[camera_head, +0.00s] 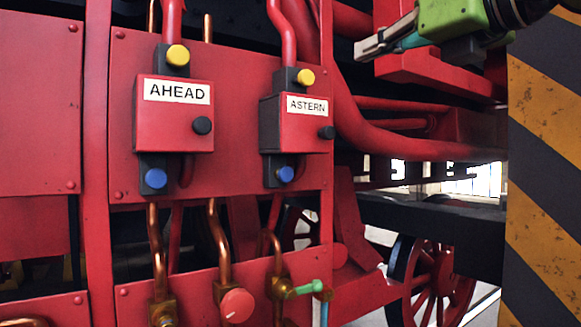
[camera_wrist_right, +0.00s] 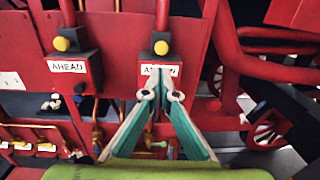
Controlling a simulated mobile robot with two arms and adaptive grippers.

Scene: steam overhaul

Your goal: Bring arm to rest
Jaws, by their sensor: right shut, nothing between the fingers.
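My right gripper (camera_head: 384,42) comes in at the top right of the head view, green with pale metal fingers. Its fingers are shut with nothing between them, clear of the red panel. In the right wrist view the gripper (camera_wrist_right: 160,94) points toward the ASTERN box and covers part of it. The AHEAD box (camera_head: 174,115) and the ASTERN box (camera_head: 303,122) are red, each with a yellow knob above and a blue knob below. The AHEAD box also shows in the right wrist view (camera_wrist_right: 68,78). My left gripper is not in view.
Copper pipes, a red round knob (camera_head: 237,305) and a green-handled valve (camera_head: 302,289) sit below the boxes. A thick red pipe (camera_head: 400,145) curves right of the panel. A yellow-and-black striped post (camera_head: 545,190) stands at the right. Red spoked wheels (camera_head: 440,280) show lower right.

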